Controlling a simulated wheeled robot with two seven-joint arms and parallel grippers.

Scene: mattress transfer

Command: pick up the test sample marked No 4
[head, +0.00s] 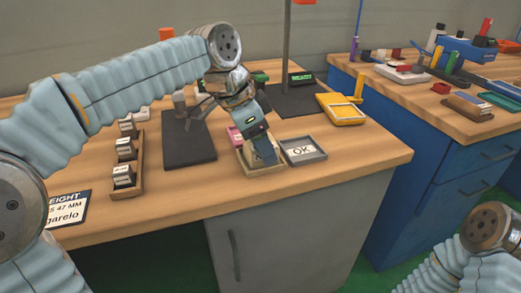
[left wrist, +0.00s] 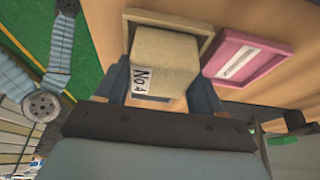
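The test sample (left wrist: 168,62) is a beige block with a white label reading No 4, seen in the left wrist view. It is at a wooden tray (left wrist: 201,24), which also shows near the table's front edge in the head view (head: 264,171). My left gripper (head: 262,155) points down at this tray. In the left wrist view its two dark fingers (left wrist: 160,88) stand on either side of the sample. Any small gap between fingers and sample cannot be made out. Part of my right arm shows at lower right in the head view, but its gripper does not.
A grey tray marked OK (head: 318,156) stands just right of the wooden tray, and a pink tray (left wrist: 276,46) is close by. A wooden rack (head: 137,186) with several small blocks stands left. A dark base with a stand (head: 193,152) lies between. Bare tabletop lies in front.

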